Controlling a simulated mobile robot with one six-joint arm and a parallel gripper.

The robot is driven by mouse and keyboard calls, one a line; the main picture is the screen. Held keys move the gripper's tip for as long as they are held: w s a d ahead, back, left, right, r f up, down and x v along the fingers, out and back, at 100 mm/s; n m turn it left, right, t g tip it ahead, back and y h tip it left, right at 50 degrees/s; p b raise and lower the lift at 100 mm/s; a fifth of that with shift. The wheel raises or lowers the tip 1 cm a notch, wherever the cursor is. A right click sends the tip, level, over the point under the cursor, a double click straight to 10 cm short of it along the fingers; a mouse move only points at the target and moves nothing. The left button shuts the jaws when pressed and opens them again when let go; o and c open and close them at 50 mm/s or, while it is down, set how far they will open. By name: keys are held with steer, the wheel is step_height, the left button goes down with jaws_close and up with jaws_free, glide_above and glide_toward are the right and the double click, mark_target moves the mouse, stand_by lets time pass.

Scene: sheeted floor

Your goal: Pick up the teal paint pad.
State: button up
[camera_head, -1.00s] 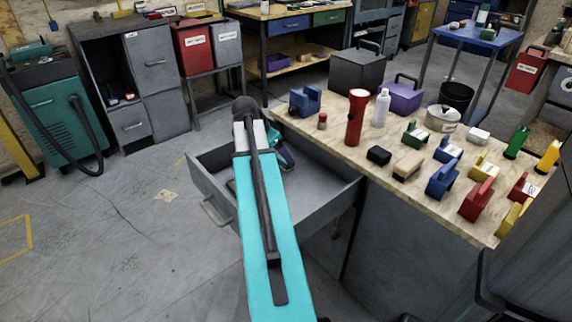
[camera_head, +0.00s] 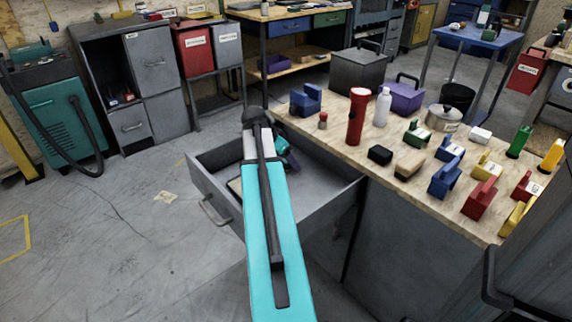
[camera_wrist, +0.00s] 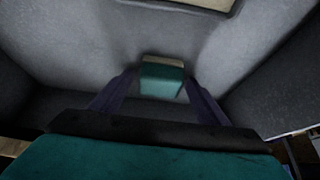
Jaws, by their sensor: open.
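The teal paint pad (camera_wrist: 162,82) is a small block with a teal face and a beige strip along its top edge. It lies on the grey floor of the open drawer (camera_head: 318,196). My gripper (camera_wrist: 160,88) is open, with its dark purple fingers on either side of the pad in the wrist view. I see no clear contact, and the height gap is hard to judge. In the head view my gripper (camera_head: 288,153) is down inside the drawer, partly behind my arm. I cannot make out the pad there.
A flat beige-edged item (camera_head: 235,186) lies in the drawer's left part, beside my arm. The drawer walls surround my gripper. The worktop (camera_head: 340,140) to the right holds a red flashlight (camera_head: 357,116), a white bottle (camera_head: 383,106) and several coloured blocks.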

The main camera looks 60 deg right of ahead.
stand_by(0.4)
steer(key=c, duration=1.1)
steer(key=shift+c, duration=0.2)
steer(key=shift+r, duration=0.1)
steer(key=shift+r+p, duration=0.6)
steer(key=shift+r, duration=1.05)
steer(key=shift+s+a+r, duration=0.1)
steer(key=shift+s+a, duration=0.1)
steer(key=shift+s, duration=0.05)
steer(key=s+a, duration=0.2)
steer(key=s+a+p, duration=0.1)
steer(key=s+a, duration=0.1)
steer(key=s, duration=0.1)
steer(key=s+a+r, duration=0.1)
steer(key=s+a, duration=0.1)
steer(key=s, duration=0.1)
steer(key=shift+p, duration=0.35)
steer(key=shift+f+b, duration=0.2)
steer(key=shift+b, duration=0.75)
